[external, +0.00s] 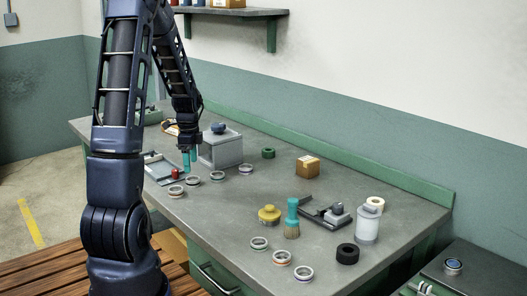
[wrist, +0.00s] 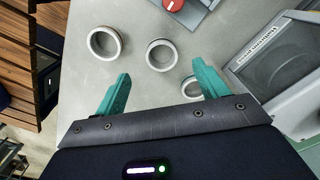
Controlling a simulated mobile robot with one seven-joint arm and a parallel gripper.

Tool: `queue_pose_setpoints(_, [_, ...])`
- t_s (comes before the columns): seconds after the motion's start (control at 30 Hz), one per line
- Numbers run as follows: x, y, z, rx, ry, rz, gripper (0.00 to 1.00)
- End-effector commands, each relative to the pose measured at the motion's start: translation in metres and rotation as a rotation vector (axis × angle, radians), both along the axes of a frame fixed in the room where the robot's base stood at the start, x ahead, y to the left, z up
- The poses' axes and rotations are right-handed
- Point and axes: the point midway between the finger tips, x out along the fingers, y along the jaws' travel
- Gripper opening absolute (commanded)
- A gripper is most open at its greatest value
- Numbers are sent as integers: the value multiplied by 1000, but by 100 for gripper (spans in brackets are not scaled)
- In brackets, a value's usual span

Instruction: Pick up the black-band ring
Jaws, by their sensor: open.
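Several small silver rings lie flat on the grey bench, and their band colours are too small to tell apart surely, so I cannot single out the black-band ring. In the wrist view one ring (wrist: 162,55) lies between and just beyond my fingertips, a second ring (wrist: 103,42) lies to its left, and a third (wrist: 190,87) is partly hidden by my gripper. In the external view, rings lie near my gripper (external: 187,160), at the front edge (external: 176,190), beside it (external: 193,181), and farther right (external: 217,176) (external: 246,168). My gripper points down, open and empty, above the bench.
A grey box-like machine (external: 221,148) stands close to the right of my gripper. A tray with a red knob (wrist: 172,4) is just beyond the rings. More rings (external: 282,257), a brush (external: 292,220), a yellow pot (external: 269,214) and a black roll (external: 347,253) are farther right.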

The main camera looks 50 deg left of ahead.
Motion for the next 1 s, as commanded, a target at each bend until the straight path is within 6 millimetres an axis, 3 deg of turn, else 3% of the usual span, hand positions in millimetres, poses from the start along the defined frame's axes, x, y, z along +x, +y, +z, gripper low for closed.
queue_pose_setpoints(0.37, [1,0,-23,0,0,0,73])
queue_pose_setpoints(0.7, [4,-1,-63,0,0,0,73])
queue_pose_setpoints(0.93, [4,-1,-66,1,-1,1,73])
queue_pose_setpoints(1.0, [4,0,-66,1,-1,1,63])
